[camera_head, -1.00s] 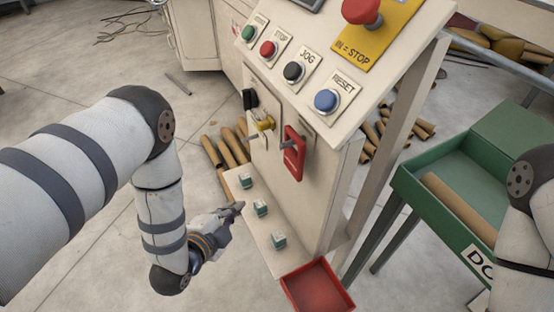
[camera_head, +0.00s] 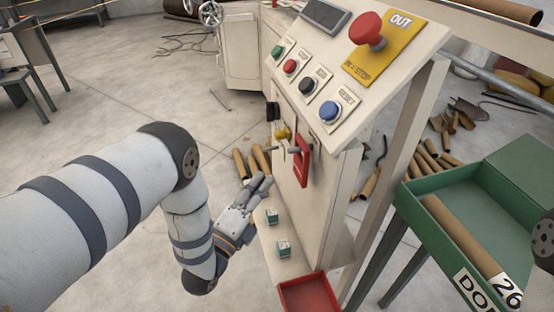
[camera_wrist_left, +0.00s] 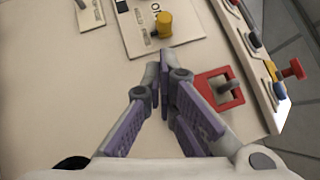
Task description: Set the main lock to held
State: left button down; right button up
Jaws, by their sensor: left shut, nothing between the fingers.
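The front of the pale control cabinet carries a red lock plate (camera_head: 303,160) with a grey lever through it, and a yellow knob (camera_head: 283,134) to its left, below a black switch (camera_head: 273,111). In the left wrist view the red plate (camera_wrist_left: 219,90) is right of the fingers, and the yellow knob (camera_wrist_left: 163,22) lies beyond them on a marked plate. My right gripper is out of view.
Buttons and a red stop knob (camera_head: 368,29) sit on the sloped panel above. Small boxes (camera_head: 283,248) stand on the ledge below, above a red tray (camera_head: 310,295). A green table (camera_head: 425,208) with a cardboard tube is at right. Floor at left is open.

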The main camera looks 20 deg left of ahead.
pick_arm(q)
send_near(291, 139)
jog(key=x, duration=0.5)
jog(key=shift+w+a+f+b, duration=0.1)
jog(key=shift+w+f+b, duration=0.05)
jog(key=shift+b, duration=0.2)
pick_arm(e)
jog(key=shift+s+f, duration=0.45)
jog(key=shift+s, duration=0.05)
pick_arm(q)
jog(key=w+a, duration=0.1)
jog(key=w, duration=0.1)
jog(key=w+a+b, duration=0.1)
jog(key=w+a, duration=0.1)
jog(key=shift+w, duration=0.1)
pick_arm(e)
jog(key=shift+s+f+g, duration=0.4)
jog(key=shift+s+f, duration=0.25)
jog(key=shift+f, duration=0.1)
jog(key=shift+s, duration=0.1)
